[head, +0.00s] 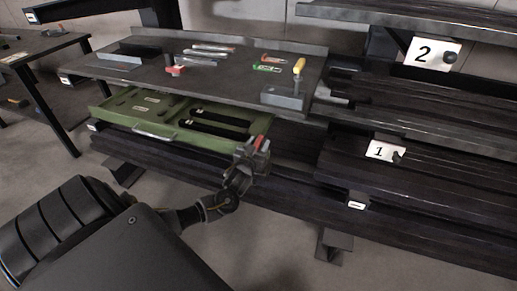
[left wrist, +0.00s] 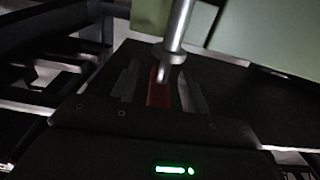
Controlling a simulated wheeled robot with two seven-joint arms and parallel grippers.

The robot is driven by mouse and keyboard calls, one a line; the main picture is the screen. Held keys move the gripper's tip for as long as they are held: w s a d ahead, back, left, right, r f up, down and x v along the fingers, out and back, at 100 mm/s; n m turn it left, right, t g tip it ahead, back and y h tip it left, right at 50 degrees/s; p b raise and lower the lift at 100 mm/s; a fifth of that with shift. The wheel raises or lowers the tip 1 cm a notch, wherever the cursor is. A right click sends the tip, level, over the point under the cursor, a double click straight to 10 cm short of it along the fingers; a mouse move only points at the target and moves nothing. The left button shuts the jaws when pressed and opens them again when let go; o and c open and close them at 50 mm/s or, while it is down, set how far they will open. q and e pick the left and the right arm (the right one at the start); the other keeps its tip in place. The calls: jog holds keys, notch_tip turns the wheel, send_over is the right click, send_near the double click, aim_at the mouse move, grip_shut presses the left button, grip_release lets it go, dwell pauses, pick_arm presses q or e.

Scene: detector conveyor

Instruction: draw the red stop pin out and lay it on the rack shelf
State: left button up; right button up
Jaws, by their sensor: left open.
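My left gripper (head: 253,149) is open at the right front corner of the green drawer (head: 190,139). A red piece (head: 263,143), seemingly the stop pin, shows at its fingertips. In the left wrist view a red strip (left wrist: 159,91) lies between the two spread fingers, which stand apart on either side of it. A bare metal rod (left wrist: 179,28) hangs down in front of the red strip and hides part of it. The dark rack shelf (head: 440,187) with label 1 is to the right. My right gripper is not in view.
The workbench top (head: 135,72) carries several tools, a small red item (head: 175,70) and a grey block with a yellow handle (head: 299,67). An upper rack level has a label 2 (head: 432,53). A side table (head: 40,46) stands at far left. Floor in front is clear.

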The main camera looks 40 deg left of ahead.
pick_arm(q)
grip_shut()
jog(key=shift+r, duration=0.15)
